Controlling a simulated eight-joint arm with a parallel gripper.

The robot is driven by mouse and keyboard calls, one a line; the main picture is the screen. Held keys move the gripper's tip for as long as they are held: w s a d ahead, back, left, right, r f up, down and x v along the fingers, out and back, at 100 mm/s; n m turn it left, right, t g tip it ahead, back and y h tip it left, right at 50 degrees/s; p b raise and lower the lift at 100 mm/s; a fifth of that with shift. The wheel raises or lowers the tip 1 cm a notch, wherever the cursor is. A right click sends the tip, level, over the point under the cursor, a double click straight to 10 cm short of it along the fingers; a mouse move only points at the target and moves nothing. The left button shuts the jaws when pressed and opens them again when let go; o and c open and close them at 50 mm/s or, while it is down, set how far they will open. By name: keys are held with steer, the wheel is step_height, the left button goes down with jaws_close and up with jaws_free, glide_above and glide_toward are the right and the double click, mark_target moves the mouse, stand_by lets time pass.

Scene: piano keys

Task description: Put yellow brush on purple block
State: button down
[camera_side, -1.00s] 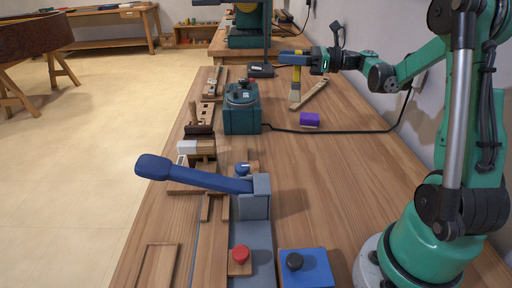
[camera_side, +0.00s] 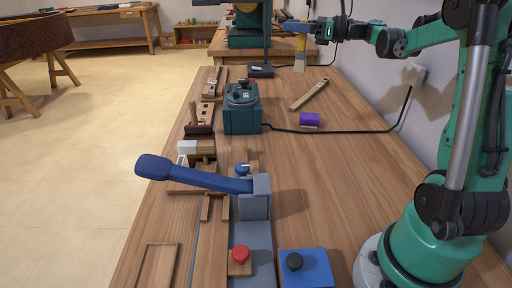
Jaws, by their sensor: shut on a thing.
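The yellow brush (camera_side: 301,44) hangs upright with its pale bristles down, near the far end of the workbench. My gripper (camera_side: 298,26), with blue fingers, is shut on its upper part. The fingers hide some of the handle. The brush looks raised above the bench. The purple block (camera_side: 310,119) lies on the bench, nearer the camera than the brush and well apart from it. Nothing sits on top of the block.
A wooden stick (camera_side: 309,95) lies between brush and block. A black cable (camera_side: 340,131) runs from the green box (camera_side: 241,110) past the block to the wall. A blue-handled lever (camera_side: 200,176) stands nearer. The bench right of the block is mostly clear.

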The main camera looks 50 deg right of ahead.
steer(key=w+d+r+m+t+h, duration=0.2)
steer(key=d+m+h, duration=0.3)
steer(key=d+h, duration=0.5)
step_height(320, 180, down, 19)
steer(key=d+y, duration=0.1)
steer(key=d, duration=0.1)
steer(key=shift+y, duration=0.4)
steer(key=shift+s+f, duration=0.1)
steer(key=shift+f, duration=0.15)
steer(key=c, duration=0.5)
jaws_free()
steer(key=s, duration=0.7)
steer(key=shift+s+r, duration=0.15)
steer(key=shift+s, duration=0.1)
